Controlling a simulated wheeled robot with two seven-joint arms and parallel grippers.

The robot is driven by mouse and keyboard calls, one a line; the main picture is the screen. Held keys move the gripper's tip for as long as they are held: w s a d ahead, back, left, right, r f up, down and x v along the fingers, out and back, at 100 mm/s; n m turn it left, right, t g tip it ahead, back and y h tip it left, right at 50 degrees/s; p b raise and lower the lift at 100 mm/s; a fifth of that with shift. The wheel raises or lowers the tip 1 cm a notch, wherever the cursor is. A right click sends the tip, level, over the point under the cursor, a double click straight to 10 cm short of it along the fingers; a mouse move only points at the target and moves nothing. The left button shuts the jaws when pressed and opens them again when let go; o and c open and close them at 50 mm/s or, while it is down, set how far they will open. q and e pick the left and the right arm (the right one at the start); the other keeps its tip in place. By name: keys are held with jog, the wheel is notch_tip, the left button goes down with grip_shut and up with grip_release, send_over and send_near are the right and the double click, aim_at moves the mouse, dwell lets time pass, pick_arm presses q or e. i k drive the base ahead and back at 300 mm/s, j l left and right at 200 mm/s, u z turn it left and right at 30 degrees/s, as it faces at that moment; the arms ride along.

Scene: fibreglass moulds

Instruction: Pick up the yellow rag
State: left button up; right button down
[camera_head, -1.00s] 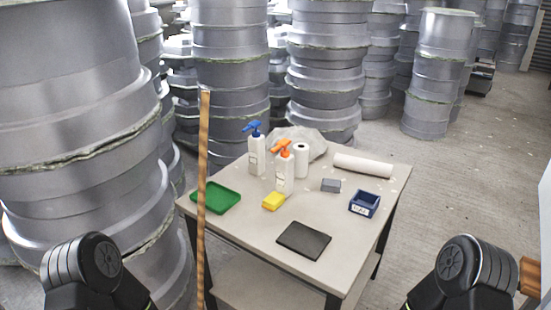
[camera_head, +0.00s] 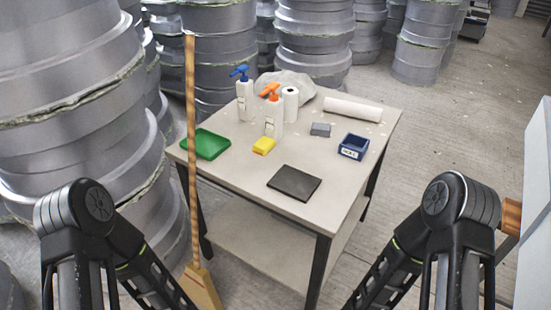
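The yellow rag (camera_head: 264,145) is a small folded block lying on the beige table (camera_head: 240,185), left of its middle. It lies in front of the white bottle with the orange pump (camera_head: 272,115) and right of the green tray (camera_head: 206,144). Nothing covers its top. My left and right arms come in at the lower left and lower right, both short of the table top. Neither gripper shows; both are below the picture's edge.
A black pad (camera_head: 294,183) lies near the table's front. A blue bin (camera_head: 353,146), a grey block (camera_head: 320,129), a white roll (camera_head: 352,109) and a blue-pump bottle (camera_head: 243,95) are also on it. A broom (camera_head: 192,150) stands upright at the table's left side.

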aim_at(263, 146)
jog(key=j, duration=1.05)
jog(key=i+j, duration=0.1)
jog(key=j, duration=0.95)
jog(key=j+z, duration=0.15)
jog(key=z, duration=1.6)
